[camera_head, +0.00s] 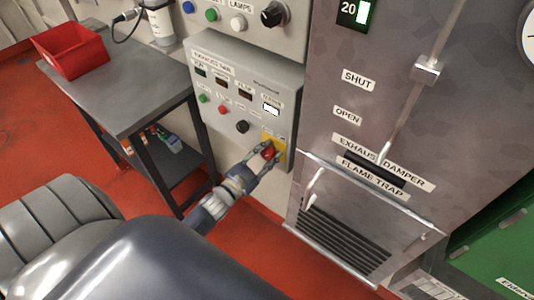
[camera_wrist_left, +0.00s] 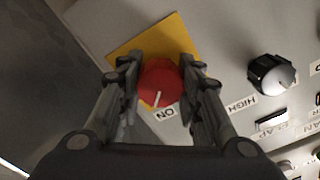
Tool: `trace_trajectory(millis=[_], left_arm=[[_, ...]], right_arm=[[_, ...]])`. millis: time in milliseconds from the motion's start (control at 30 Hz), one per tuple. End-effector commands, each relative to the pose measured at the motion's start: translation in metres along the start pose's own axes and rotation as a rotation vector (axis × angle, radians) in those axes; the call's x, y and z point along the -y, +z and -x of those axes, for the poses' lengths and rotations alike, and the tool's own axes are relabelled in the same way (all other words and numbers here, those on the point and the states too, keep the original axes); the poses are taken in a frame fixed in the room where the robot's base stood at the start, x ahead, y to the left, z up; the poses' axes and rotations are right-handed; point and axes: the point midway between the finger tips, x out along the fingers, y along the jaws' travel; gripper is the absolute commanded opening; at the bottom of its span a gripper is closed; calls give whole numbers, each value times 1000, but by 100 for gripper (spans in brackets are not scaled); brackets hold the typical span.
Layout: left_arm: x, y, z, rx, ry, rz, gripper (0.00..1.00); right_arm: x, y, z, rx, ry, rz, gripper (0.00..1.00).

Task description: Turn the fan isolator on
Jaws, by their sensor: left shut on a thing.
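The fan isolator is a red rotary knob (camera_head: 269,154) on a yellow square plate (camera_head: 279,143), at the lower right corner of a grey control panel (camera_head: 247,84). My left gripper (camera_head: 264,153) reaches it from below left and is shut on the knob. In the left wrist view the red knob (camera_wrist_left: 160,80) sits between the two fingers of the gripper (camera_wrist_left: 163,72), with the yellow plate (camera_wrist_left: 155,40) behind. The white mark on the knob points toward the lower edge of the plate, close to the ON label (camera_wrist_left: 166,114). My right gripper is not in view.
A black knob (camera_wrist_left: 271,75) sits beside the isolator. A dark table (camera_head: 130,80) with a red bin (camera_head: 70,50) stands left. The grey exhaust damper cabinet (camera_head: 400,110) with a handle (camera_head: 316,187) stands right of the panel. Red floor is open at the left.

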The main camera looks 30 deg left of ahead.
Motion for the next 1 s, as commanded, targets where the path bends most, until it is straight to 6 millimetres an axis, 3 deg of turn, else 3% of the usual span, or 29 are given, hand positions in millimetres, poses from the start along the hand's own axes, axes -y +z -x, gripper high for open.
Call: trace_trajectory(millis=[300, 333, 400, 433, 833, 1000], left_arm=[[3, -4, -2, -10, -4, -5, 9], [3, -4, -2, -10, -4, -5, 37], [3, -4, -2, -10, -4, -5, 53], [3, -4, -2, -10, -5, -5, 54], [1, -1, 0, -4, -1, -2, 54], [0, 0, 15, -2, 0, -1, 54]], right_arm=[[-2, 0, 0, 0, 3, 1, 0], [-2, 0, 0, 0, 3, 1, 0], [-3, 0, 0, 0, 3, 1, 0], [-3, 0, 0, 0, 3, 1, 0], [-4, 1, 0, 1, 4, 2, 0], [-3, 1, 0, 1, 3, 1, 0]])
